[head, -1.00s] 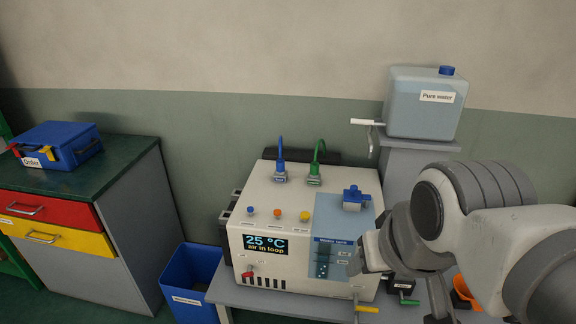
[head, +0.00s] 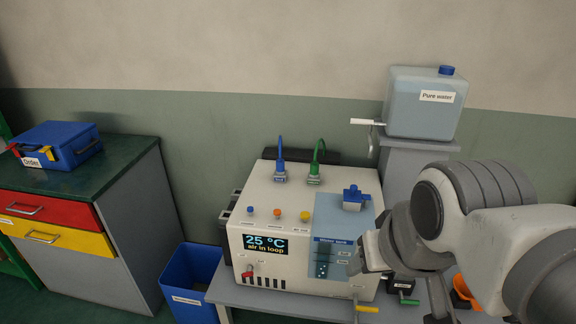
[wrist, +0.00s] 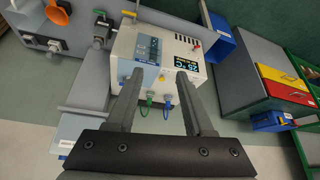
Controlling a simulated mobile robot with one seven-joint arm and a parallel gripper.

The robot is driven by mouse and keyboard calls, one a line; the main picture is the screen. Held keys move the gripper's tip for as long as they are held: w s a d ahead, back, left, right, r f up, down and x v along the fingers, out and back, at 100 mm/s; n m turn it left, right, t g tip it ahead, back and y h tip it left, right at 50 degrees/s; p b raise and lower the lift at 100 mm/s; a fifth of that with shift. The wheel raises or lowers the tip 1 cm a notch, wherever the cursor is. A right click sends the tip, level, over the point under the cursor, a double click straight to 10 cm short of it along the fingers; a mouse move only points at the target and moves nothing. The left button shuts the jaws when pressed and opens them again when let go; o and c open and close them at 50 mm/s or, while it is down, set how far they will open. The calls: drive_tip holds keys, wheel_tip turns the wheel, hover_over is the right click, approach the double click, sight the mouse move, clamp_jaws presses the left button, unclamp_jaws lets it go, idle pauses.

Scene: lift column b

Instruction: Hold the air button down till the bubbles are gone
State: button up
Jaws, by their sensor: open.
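The white machine (head: 285,220) stands on a grey bench. Its display (head: 265,244) reads "25 °C, air in loop". A blue button (head: 250,211), an orange button (head: 277,214) and a yellow button (head: 305,216) sit in a row on its top; their labels are too small to read. A dark water window (head: 324,260) on its front shows small pale bubbles. My gripper (head: 366,256) is at the machine's right front, right of the window, open and apart from the buttons. In the wrist view my open gripper (wrist: 158,78) shows empty, the machine (wrist: 126,45) beyond it.
A pure water tank (head: 425,105) stands behind at the right. Blue and green plugs (head: 281,172) rise from the machine's back. A blue bin (head: 190,280) stands left of the bench, near a drawer cabinet (head: 125,200). The air above the buttons is clear.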

clamp_jaws()
idle(1.7)
